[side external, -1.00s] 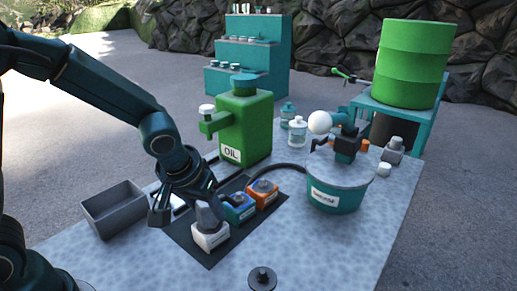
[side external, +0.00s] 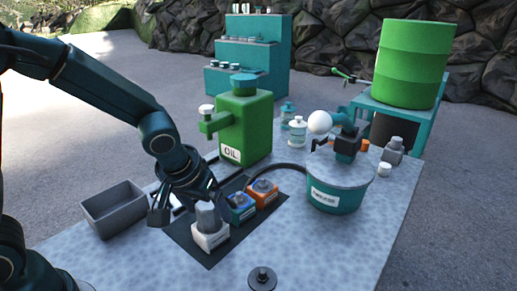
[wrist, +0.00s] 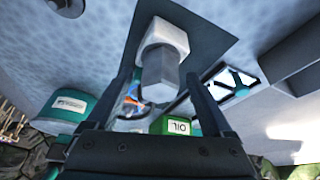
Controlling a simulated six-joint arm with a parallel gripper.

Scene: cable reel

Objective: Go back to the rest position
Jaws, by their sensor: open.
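My gripper (side external: 186,205) is open and empty over the dark mat on the table. A white block with a grey faceted top (side external: 208,222) stands upright on the mat just in front of it. In the wrist view this white block (wrist: 165,37) shows beyond and between my two spread fingers (wrist: 158,78), with its grey part toward the camera. I see no finger pressing on it, though the exact gap is hard to judge.
A blue block (side external: 239,207) and an orange block (side external: 262,193) stand beside it. A grey open bin (side external: 113,211) is at left, a green oil can (side external: 245,125) behind, a teal tub (side external: 336,197) at right. A black disc (side external: 262,279) lies at the front; table around it is clear.

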